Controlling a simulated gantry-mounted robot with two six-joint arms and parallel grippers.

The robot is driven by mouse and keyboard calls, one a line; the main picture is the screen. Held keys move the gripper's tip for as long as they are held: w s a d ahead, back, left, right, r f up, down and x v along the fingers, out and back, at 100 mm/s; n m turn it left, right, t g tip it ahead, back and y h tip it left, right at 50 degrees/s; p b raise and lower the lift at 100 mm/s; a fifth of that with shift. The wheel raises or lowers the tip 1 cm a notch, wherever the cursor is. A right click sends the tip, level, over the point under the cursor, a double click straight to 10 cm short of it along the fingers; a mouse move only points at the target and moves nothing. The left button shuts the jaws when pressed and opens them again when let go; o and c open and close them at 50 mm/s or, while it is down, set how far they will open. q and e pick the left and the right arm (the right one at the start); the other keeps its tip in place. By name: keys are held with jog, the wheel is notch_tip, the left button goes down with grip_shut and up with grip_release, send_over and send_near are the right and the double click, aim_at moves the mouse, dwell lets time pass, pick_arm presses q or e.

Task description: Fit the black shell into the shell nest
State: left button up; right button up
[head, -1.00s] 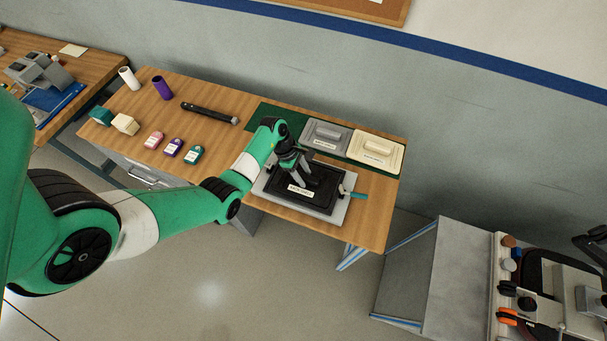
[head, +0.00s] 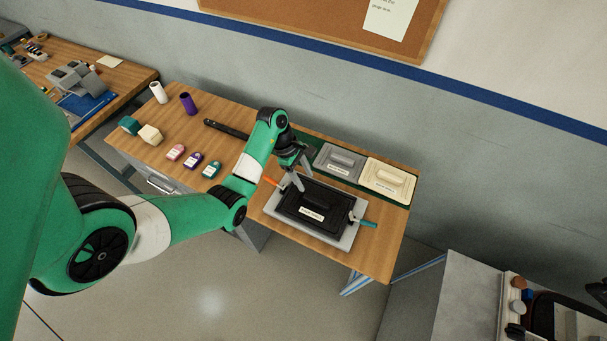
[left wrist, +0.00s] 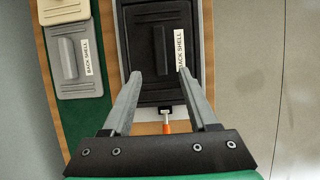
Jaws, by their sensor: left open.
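The black shell (head: 300,203) lies flat in the grey shell nest (head: 346,240), whose pale rim shows around it. The shell has a raised handle and a white label. In the left wrist view the shell (left wrist: 143,70) lies ahead of the fingers, its handle between them in the picture. My left gripper (head: 290,184) is open and empty, above the far left part of the shell. It also shows in the left wrist view (left wrist: 155,82), fingers wide apart. An orange-handled clamp (head: 271,182) is at the nest's left side, a teal-handled one (head: 368,224) at its right. My right gripper is out of view.
A grey shell (head: 340,162) and a cream shell (head: 389,178) lie on a green mat behind the nest. A black bar tool (head: 226,130), cups, blocks and small labelled items are on the left of the wooden table (head: 170,115).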

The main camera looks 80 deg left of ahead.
pick_arm(q)
jog(key=shift+r, duration=0.2)
